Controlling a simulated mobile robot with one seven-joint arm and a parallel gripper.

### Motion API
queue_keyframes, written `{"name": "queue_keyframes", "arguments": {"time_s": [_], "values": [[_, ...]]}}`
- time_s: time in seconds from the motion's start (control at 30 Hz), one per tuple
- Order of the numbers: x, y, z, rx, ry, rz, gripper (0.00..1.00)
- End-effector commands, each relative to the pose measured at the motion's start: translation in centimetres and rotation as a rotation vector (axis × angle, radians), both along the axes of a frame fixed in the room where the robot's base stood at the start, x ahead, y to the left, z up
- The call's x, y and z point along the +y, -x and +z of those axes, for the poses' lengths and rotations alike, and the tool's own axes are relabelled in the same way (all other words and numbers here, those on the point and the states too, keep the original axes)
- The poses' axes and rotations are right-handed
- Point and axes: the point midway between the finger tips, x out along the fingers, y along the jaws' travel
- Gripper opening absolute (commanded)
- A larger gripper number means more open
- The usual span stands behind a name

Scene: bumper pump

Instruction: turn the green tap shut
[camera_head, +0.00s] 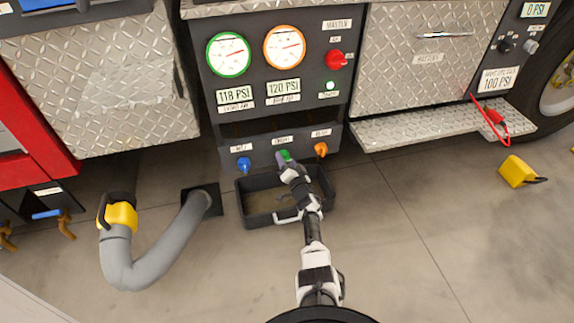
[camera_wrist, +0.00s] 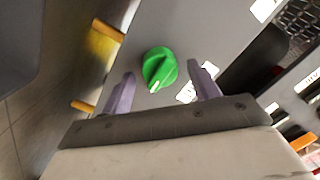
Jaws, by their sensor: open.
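The green tap (camera_wrist: 158,67) is a round knob with a raised grip and a pale pointer mark, set on a dark grey panel. In the wrist view it lies just beyond and between the fingertips of my gripper (camera_wrist: 163,82), and the fingers look apart from it. The fingers are open and empty, one on each side. In the head view the green tap (camera_head: 285,156) sits between a blue tap (camera_head: 244,164) and an orange tap (camera_head: 320,149), partly hidden by my gripper (camera_head: 287,166).
A black drip tray (camera_head: 262,220) lies below the panel. A grey hose (camera_head: 150,268) with a yellow cap curves at left. Two round gauges (camera_head: 229,54) and a red knob (camera_head: 336,60) are above. A tread-plate step (camera_head: 425,128) is at right; open floor lies in front.

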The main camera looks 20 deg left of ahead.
Motion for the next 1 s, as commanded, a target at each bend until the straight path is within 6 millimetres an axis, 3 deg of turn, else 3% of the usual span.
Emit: {"name": "queue_keyframes", "arguments": {"time_s": [0.3, 0.63, 1.0], "values": [[0.07, -0.13, 0.07, -0.001, 0.000, -0.001, 0.59], [0.05, -0.12, 0.06, -0.001, 0.000, -0.001, 0.16], [0.05, -0.11, 0.13, -0.036, 0.052, -0.001, 0.16]]}}
